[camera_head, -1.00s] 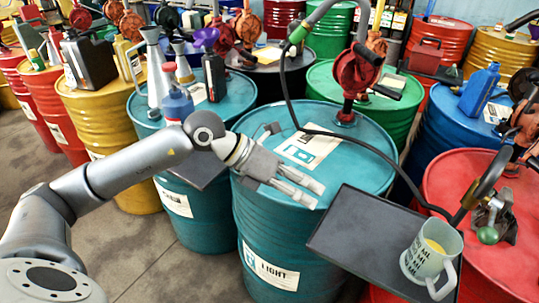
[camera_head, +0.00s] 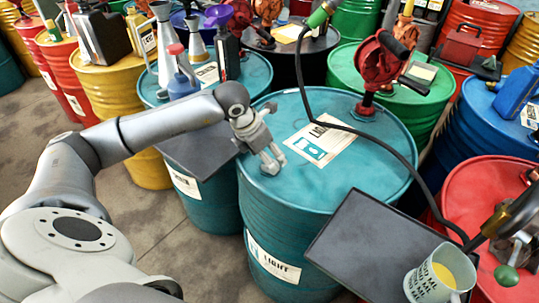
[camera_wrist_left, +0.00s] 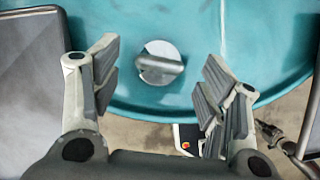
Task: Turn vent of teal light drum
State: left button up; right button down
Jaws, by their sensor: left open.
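The teal light drum (camera_head: 392,172) stands in the middle of the head view, with a LIGHT label on its top and side. Its vent shows in the left wrist view as a round silver cap with a raised bar handle (camera_wrist_left: 160,64), near the drum's rim. My left gripper (camera_head: 273,163) is over the near left part of the drum top, fingers pointing down. In the left wrist view its open fingers stand to the left and right of the vent, with visible gaps on both sides. The gripper hides the vent in the head view.
A red hand pump (camera_head: 378,65) with a black hose (camera_head: 375,137) rises from the drum's far side. A dark tray (camera_head: 350,235) with a yellow-filled jug (camera_head: 428,284) is at front right. Another dark tray (camera_head: 195,158) is left of the drum. Drums crowd the back.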

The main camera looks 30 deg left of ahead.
pick_arm(q)
jog(key=shift+x, duration=1.05)
jog(key=c, duration=1)
pick_arm(e)
jog(key=shift+w+r, duration=0.2)
jog(key=shift+w, duration=0.5)
jog(key=shift+f, duration=0.1)
